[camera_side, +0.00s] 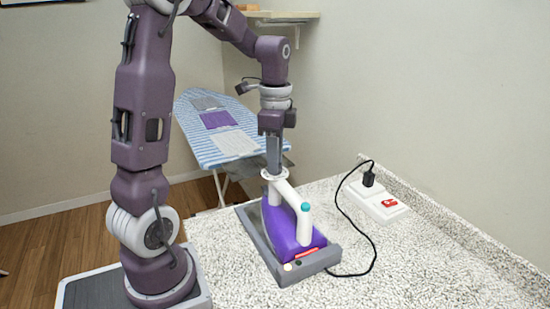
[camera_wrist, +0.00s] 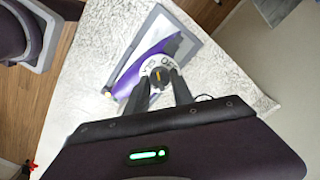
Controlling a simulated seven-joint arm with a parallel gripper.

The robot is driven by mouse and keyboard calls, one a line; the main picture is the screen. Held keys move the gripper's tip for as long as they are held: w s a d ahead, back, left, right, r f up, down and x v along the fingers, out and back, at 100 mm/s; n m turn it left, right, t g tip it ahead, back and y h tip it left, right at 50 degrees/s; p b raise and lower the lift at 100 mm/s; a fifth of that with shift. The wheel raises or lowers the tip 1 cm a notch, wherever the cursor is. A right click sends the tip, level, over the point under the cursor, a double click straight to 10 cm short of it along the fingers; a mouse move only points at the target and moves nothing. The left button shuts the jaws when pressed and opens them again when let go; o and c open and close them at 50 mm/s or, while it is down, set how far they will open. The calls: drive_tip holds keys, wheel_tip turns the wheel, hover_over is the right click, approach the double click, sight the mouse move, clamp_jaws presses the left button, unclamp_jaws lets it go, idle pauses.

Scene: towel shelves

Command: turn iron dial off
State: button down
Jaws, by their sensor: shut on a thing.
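The iron (camera_side: 288,228) has a purple body and a white handle with a teal button. It sits in a grey tray (camera_side: 322,261) on the speckled counter. Its round white dial (camera_side: 268,175) is at the handle's end. In the wrist view, the dial (camera_wrist: 147,66) has dark markings around its rim that I cannot read surely. My gripper (camera_side: 274,170) reaches straight down onto the dial. Its two dark fingers (camera_wrist: 159,82) are shut on the dial's middle, with a small yellow mark between them. The fingers hide part of the dial.
An ironing board (camera_side: 212,150) with folded cloths stands behind. The counter's front right is clear.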

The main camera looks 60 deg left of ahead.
drive_tip(key=m, duration=0.5)
drive_tip(key=shift+m, duration=2.5)
drive_tip(key=c, duration=1.1)
unclamp_jaws()
wheel_tip(320, 180, up, 7)
drive_tip(key=shift+r, duration=0.1)
